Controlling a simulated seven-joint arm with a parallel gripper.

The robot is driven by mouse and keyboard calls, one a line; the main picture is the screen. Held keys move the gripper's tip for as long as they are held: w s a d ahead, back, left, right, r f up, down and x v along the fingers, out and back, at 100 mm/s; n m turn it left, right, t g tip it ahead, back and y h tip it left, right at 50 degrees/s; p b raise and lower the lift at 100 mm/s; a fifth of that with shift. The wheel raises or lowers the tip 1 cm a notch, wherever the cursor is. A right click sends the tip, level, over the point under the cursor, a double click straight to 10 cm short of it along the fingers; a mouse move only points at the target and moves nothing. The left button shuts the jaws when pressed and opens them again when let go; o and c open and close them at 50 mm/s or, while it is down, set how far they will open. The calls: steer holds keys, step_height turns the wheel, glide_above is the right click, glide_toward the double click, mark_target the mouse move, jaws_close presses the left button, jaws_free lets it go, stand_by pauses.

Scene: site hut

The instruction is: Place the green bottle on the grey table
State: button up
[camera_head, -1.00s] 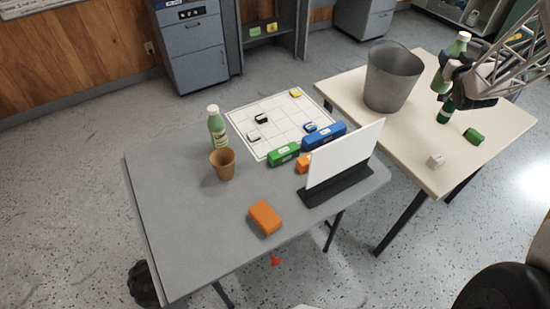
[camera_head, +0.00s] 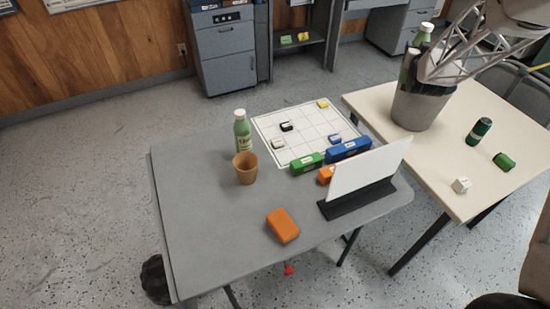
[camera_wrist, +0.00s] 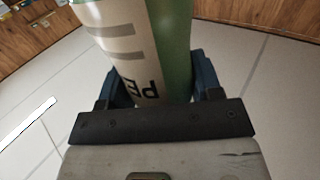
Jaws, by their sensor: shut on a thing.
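A green bottle (camera_head: 425,34) with a pale label is held in my gripper (camera_head: 411,68), above the cream table and in front of or over the grey bin in the picture. In the wrist view the green bottle (camera_wrist: 172,40) fills the space between the blue fingers of my gripper (camera_wrist: 155,88), which are shut on it. The grey table (camera_head: 195,215) stands to the left, apart from the held bottle. A second, similar green bottle (camera_head: 242,133) stands upright on it, behind a brown cup (camera_head: 245,170).
The grey table also holds an orange block (camera_head: 283,226), a white board on a dark stand (camera_head: 368,170), a grid sheet (camera_head: 303,118) and green and blue blocks. Its left and front areas are clear. The cream table (camera_head: 440,180) bears a grey bin (camera_head: 416,108) and small items.

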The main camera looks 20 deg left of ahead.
steer(key=s+a+h, duration=0.1)
steer(key=s+a, duration=0.3)
steer(key=a, duration=1)
steer(key=s+a+m, duration=0.1)
steer(key=s+a, duration=0.3)
steer(key=a, duration=1)
steer(key=s+a+h, duration=0.1)
steer(key=s+a, duration=0.3)
steer(key=a, duration=1.1)
steer(key=s+a+f, duration=0.3)
steer(key=s+a, duration=1.1)
steer(key=a, duration=0.1)
step_height(320, 180, down, 11)
steer(key=shift+w+d, duration=0.25)
steer(key=shift+d, duration=0.05)
step_height(320, 180, down, 6)
steer(key=shift+f, duration=0.1)
steer(key=shift+f, duration=1.8)
